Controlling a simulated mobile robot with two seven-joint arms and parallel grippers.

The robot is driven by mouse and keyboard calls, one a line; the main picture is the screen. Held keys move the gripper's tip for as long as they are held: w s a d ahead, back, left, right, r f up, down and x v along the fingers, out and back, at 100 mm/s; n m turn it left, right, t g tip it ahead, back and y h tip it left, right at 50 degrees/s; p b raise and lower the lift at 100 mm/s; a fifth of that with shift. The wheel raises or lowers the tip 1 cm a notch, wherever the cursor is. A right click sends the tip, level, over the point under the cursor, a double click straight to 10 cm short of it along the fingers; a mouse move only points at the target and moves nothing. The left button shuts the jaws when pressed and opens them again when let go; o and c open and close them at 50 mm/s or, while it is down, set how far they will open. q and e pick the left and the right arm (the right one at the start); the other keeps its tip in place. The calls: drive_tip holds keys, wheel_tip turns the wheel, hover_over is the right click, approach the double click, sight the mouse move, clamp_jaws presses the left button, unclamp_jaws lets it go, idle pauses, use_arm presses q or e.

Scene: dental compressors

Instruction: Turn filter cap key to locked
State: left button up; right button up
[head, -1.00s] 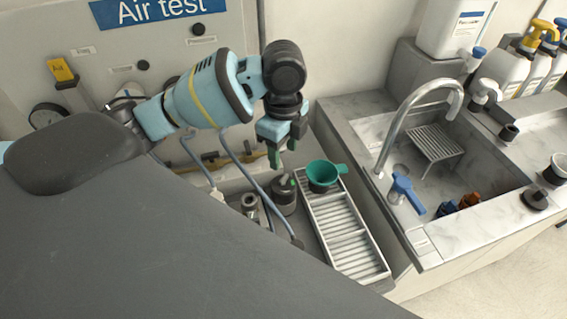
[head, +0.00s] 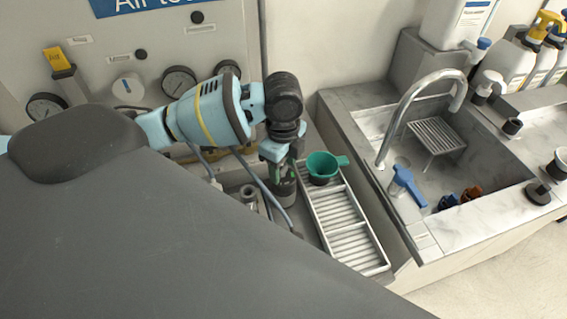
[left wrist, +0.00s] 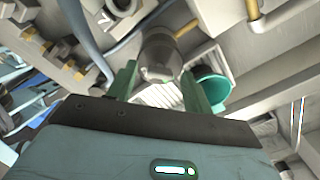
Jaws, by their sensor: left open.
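The grey cylindrical filter cap (head: 284,193) stands beside the slatted rack in the head view, its top hidden by my left gripper (head: 279,170). In the left wrist view the cap (left wrist: 160,56) shows beyond and between the green fingertips of the left gripper (left wrist: 160,82). The fingers are apart, one to each side of its near end. I cannot tell whether they touch it. The key and its lock position cannot be made out. My right gripper is in neither view.
A green cup with a handle (head: 322,167) sits on the slatted rack (head: 347,232) just right of the gripper. Grey hoses (head: 268,200) run close on the left. A gauge panel (head: 100,45) stands behind, and a sink with a tap (head: 412,105) is at right.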

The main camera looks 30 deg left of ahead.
use_arm(q)
drive_tip(key=c, duration=1)
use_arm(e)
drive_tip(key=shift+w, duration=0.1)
use_arm(q)
drive_tip(key=shift+r, duration=0.1)
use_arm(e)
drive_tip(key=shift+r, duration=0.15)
use_arm(q)
drive_tip(key=shift+r+m+p, duration=0.1)
drive_tip(key=shift+m+p, duration=0.25)
drive_tip(key=shift+m, duration=1.15)
drive_tip(key=m, duration=0.2)
drive_tip(key=shift+m+p, duration=0.3)
drive_tip(key=shift+m, duration=1.7)
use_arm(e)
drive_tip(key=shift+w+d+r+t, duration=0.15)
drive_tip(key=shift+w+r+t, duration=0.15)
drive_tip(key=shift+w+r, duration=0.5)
use_arm(q)
drive_tip(key=shift+f, duration=0.2)
